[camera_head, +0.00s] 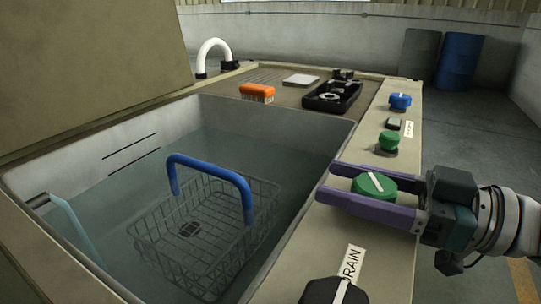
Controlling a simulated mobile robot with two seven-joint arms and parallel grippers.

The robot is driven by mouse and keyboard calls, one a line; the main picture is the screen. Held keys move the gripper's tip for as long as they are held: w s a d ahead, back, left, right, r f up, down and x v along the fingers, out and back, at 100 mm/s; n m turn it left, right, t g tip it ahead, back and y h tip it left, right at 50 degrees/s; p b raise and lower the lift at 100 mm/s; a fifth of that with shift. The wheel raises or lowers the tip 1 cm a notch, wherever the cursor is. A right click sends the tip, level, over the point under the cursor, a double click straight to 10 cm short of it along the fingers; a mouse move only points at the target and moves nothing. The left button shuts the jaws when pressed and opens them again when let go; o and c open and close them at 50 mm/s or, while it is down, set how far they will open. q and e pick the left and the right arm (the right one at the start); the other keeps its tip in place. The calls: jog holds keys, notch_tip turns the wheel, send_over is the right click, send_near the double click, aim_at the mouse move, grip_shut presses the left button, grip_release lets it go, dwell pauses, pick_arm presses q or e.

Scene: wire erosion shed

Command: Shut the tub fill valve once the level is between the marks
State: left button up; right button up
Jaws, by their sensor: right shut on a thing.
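The tub (330,150) is filled with clear bluish water (250,150). Two dark level marks (131,146) run along its left inner wall; the waterline there looks close to the lower mark, but I cannot tell exactly. My right gripper (338,184) reaches in from the right, its purple fingers shut on a large green knob (374,187) with a white stripe on the tub's right ledge. The stripe runs diagonally. No label for this knob is readable, so I cannot confirm that it is the fill valve. My left gripper is not in view.
A wire basket (215,222) with a blue handle sits in the water. On the ledge are a black knob (335,292) by a DRAIN label (351,262), a smaller green knob (388,141) and a blue knob (400,101). An orange brush (257,91) and black tray (332,95) lie behind.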

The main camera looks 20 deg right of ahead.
jog(key=o, duration=1.4)
jog(key=shift+c, duration=0.2)
jog(key=v, duration=1)
jog(key=shift+p, duration=0.4)
jog(key=shift+r, duration=0.1)
